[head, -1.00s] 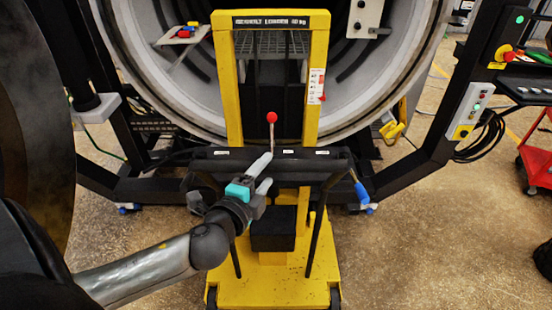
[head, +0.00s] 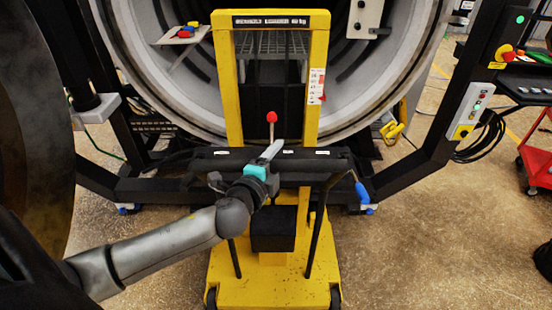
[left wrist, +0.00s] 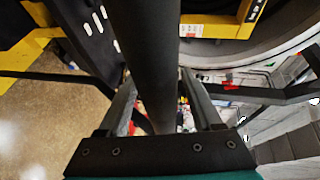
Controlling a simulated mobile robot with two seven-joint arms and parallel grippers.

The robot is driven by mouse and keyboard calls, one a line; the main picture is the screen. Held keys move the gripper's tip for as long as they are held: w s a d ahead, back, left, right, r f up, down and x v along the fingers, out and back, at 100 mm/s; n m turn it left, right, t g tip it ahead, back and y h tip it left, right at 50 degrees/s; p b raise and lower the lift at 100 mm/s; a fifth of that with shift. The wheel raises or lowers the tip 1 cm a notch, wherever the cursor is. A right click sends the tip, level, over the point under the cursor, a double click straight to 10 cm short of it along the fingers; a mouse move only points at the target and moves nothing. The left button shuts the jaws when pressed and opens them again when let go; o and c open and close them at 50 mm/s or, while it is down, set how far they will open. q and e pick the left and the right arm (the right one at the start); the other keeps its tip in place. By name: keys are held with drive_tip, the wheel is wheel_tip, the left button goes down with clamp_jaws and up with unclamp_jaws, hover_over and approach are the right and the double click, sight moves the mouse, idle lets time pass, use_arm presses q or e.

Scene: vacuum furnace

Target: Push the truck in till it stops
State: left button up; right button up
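The truck is a yellow loader (head: 235,85) with a tall mast, standing in front of the round furnace opening (head: 395,85). A black push bar (head: 325,160) crosses its near side, and a lever with a red knob (head: 272,117) rises behind the bar. My left gripper (head: 270,153) is at the bar, near its middle. In the left wrist view a dark bar (left wrist: 155,50) runs between the fingers of my left gripper (left wrist: 160,105). The fingers stand apart on both sides of it, with slim gaps showing. My right gripper is not in view.
A black frame (head: 420,165) surrounds the furnace, with a button box (head: 468,110) on its right post. A red cart (head: 538,155) stands far right. Floor right of the truck is clear.

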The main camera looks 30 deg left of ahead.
use_arm(q)
clamp_jaws()
idle(0.3)
idle(0.9)
